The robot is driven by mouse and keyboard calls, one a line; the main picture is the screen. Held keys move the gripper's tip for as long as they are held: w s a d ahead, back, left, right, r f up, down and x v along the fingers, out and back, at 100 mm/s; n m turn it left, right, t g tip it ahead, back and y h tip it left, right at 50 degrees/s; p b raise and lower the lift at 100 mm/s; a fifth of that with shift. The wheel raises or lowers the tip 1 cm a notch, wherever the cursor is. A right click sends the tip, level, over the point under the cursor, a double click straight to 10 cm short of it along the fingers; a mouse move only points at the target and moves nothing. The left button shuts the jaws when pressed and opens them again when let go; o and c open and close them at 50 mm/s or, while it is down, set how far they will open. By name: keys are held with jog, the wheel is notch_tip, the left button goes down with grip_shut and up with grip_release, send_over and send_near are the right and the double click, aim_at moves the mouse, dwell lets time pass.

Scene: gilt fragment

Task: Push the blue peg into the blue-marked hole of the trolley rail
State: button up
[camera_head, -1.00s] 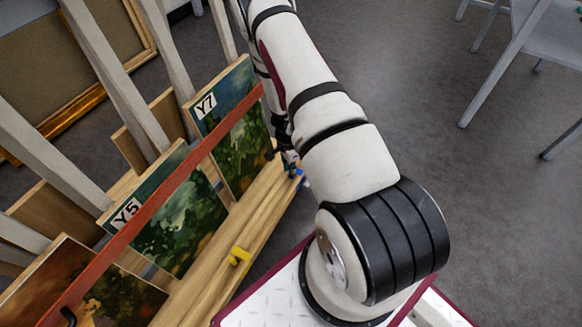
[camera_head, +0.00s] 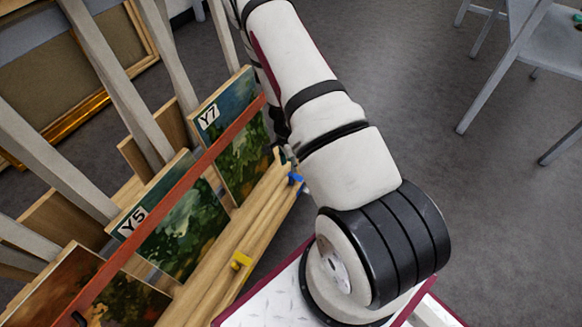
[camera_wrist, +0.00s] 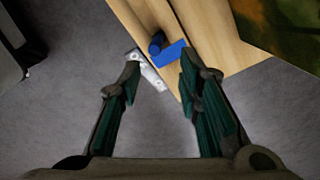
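The blue peg (camera_wrist: 156,43) stands up from the wooden trolley rail (camera_wrist: 205,25) in the wrist view, beside a flat blue patch (camera_wrist: 171,54). How deep the peg sits, and the hole itself, cannot be told. In the head view the blue of the peg and mark (camera_head: 294,179) shows near the far end of the rail (camera_head: 215,262). My gripper (camera_wrist: 158,78) is open and empty in the wrist view. Its two fingertips are spread, with the peg ahead of the gap between them. In the head view my arm hides the gripper.
A yellow piece (camera_head: 241,261) sits on the rail nearer my base. Paintings marked Y7 (camera_head: 236,150) and Y5 (camera_head: 183,235) lean behind an orange-red bar (camera_head: 185,173). A pale metal plate (camera_wrist: 147,71) is at the rail's edge. Grey floor is free at the right, before chairs (camera_head: 520,65).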

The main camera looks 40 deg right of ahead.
notch_tip(320, 180, up, 5)
jog(key=shift+a+f+p, duration=0.1)
jog(key=shift+p, duration=0.65)
